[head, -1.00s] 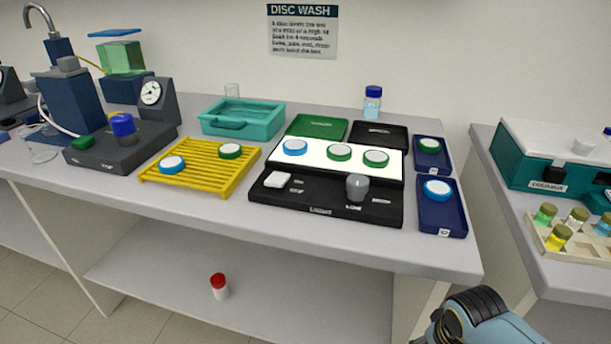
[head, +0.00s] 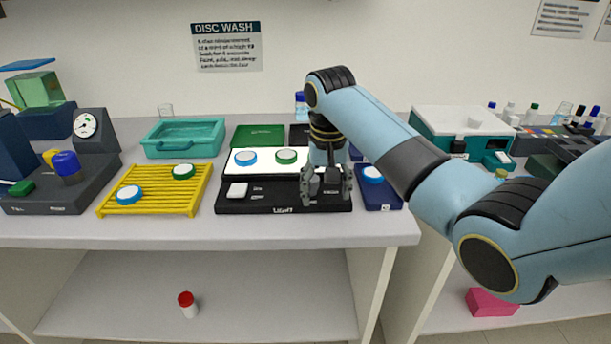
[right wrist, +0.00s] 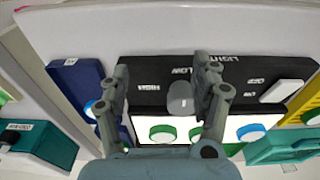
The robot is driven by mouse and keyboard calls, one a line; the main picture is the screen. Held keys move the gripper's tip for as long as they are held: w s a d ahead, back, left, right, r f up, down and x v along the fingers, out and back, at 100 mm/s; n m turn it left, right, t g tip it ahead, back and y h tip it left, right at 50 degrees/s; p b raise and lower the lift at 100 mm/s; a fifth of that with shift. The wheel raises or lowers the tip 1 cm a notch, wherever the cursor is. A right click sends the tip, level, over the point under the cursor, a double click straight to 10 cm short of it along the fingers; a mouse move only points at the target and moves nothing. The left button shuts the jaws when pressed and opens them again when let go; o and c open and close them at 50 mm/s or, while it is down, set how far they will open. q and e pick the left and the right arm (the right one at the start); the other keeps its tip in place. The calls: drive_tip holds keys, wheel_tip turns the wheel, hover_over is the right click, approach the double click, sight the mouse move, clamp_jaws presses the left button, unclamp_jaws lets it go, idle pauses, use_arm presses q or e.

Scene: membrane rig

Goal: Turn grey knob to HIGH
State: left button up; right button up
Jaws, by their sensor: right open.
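The grey knob (right wrist: 180,98) is on the black control strip of the light box (right wrist: 150,70). In the right wrist view it shows between my right gripper's fingers (right wrist: 161,68), nearer the right-hand one. The fingers are open, with a clear gap to the left of the knob; I cannot tell whether the right-hand finger touches it. A HIGH label (right wrist: 148,88) lies left of the knob and a LOW label (right wrist: 181,71) above it. The knob's pointer setting is unclear. In the head view my right gripper (head: 327,190) hides the knob. My left gripper is not in view.
A white switch (head: 237,190) is on the same strip. Discs lie on the box's lit white top (head: 267,170). A yellow rack (head: 150,204) stands left and a blue tray (head: 385,198) right. The bench's front edge is clear.

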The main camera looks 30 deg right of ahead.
drive_tip(key=w+r+m, duration=0.3)
drive_tip(key=w+r, duration=0.4)
drive_tip(key=r, duration=0.2)
drive_tip(key=shift+g+y, duration=0.4)
drive_tip(key=f, duration=1)
drive_tip(key=shift+w+d+f, duration=0.1)
drive_tip(key=shift+d, duration=0.3)
drive_tip(key=c, duration=1.2)
